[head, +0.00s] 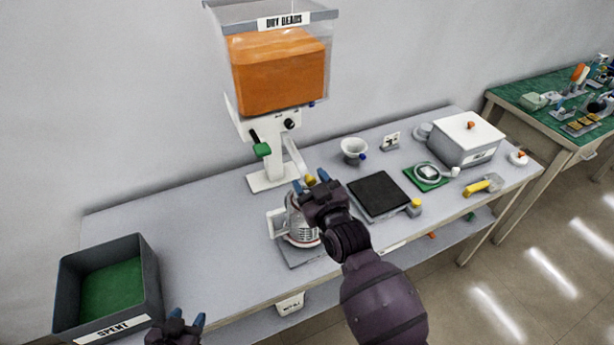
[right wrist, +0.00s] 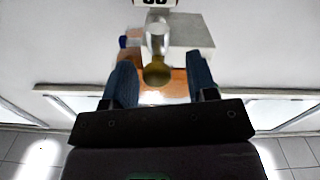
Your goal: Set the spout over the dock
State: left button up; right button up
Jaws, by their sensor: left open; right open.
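The spout (head: 294,155) is a pale arm slanting down and right from the white dispenser, with a yellow knob (head: 310,180) near its end. My right gripper (head: 312,186) is open at that knob. In the right wrist view, the yellow knob (right wrist: 157,74) shows between the two open fingers; contact cannot be told. A canister (head: 297,220) with a white handle stands below, partly hidden by my right gripper, on a grey square plate (head: 298,256) that may be the dock. My left gripper (head: 185,321) is open and empty at the bottom edge, near the crate.
The clear hopper (head: 280,65) labelled DRY BEANS sits above the spout. A dark crate (head: 150,270) labelled SPENT stands left. A white cup (head: 353,150), black pad (head: 378,195), green mat (head: 426,184) and lidded box (head: 466,145) are right. The table's left middle is clear.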

jog(key=v, duration=0.8)
jog(key=shift+s+b, duration=0.2)
jog(key=shift+b, duration=0.1)
jog(key=shift+d, duration=0.1)
jog(key=s+d+f+m+g+h, duration=0.1)
jog(key=s+d+f+m+h, duration=0.15)
jog(key=d+f, duration=0.4)
jog(key=s+d+f+m+h, duration=0.2)
jog(key=d+f+m+h, duration=0.15)
jog(key=d, duration=0.65)
jog(key=s+d+f+g+h, duration=0.1)
jog(key=s+d+f, duration=0.3)
jog(key=s, duration=0.3)
jog(key=s+d+f+m+g+h+b, duration=0.1)
jog(key=s+d+f+g+h, duration=0.1)
jog(key=s+d+f, duration=0.2)
jog(key=s+d, duration=0.2)
jog(key=shift+s+d+f, duration=0.2)
jog(key=shift+s, duration=0.15)
